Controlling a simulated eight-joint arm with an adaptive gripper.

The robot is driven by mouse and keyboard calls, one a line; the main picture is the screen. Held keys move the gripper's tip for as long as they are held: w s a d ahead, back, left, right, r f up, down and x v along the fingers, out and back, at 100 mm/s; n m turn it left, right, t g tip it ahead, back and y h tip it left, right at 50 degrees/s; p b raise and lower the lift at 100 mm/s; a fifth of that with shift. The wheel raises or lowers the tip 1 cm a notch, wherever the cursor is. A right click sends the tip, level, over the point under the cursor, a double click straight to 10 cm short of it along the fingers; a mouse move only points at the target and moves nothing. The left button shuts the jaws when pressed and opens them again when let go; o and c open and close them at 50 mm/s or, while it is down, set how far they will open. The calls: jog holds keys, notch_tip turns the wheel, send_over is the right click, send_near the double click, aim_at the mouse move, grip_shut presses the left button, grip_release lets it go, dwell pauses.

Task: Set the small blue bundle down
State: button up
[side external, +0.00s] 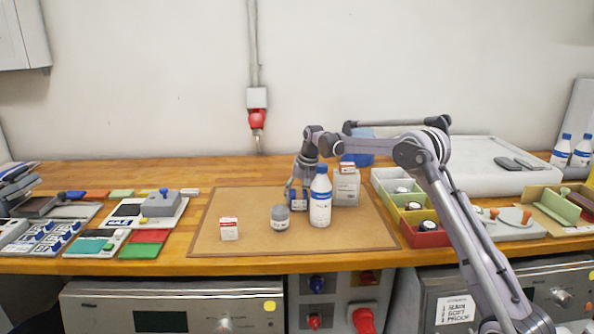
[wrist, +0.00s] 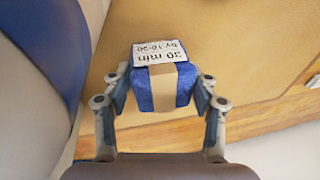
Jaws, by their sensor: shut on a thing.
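The small blue bundle (wrist: 184,92) has a tan band and a white label with upside-down text in the wrist view. My gripper (wrist: 162,92) is shut on it, one finger on each side. In the side view my gripper (side external: 298,193) points down over the brown board (side external: 250,212), just left of a white bottle with a blue cap (side external: 320,198). The bundle is small and partly hidden by the fingers there. I cannot tell whether its underside touches the board.
A grey jar (side external: 280,218) and a small red-and-white box (side external: 229,229) stand on the board. A grey container (side external: 346,188) stands behind the bottle. Coloured bins (side external: 425,236) lie to the right.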

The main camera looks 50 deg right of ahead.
jog(key=o, duration=1.3)
jog(key=s+a+r+n+t+h, duration=0.1)
jog(key=a+r, duration=0.2)
jog(key=r, duration=0.6)
jog(key=s+a+r+t+h, duration=0.1)
jog(key=s+a+r, duration=0.1)
jog(key=r, duration=0.7)
jog(key=s+a+f+n+t+y, duration=0.1)
jog(key=s+a+n, duration=0.2)
jog(key=s+a, duration=0.5)
jog(key=s+a+f+n+t, duration=0.1)
jog(key=s+a+f+n, duration=0.3)
jog(key=s, duration=0.6)
jog(key=s+a+f, duration=0.2)
jog(key=s, duration=0.1)
jog(key=s+a+f+n, duration=0.1)
jog(key=s+a+f, duration=0.1)
jog(key=s, duration=0.2)
jog(key=s+a+f+n+y, duration=0.1)
jog(key=s+a+f, duration=0.1)
jog(key=s, duration=0.2)
jog(key=shift+a+f, duration=0.15)
jog(key=shift+f, duration=0.2)
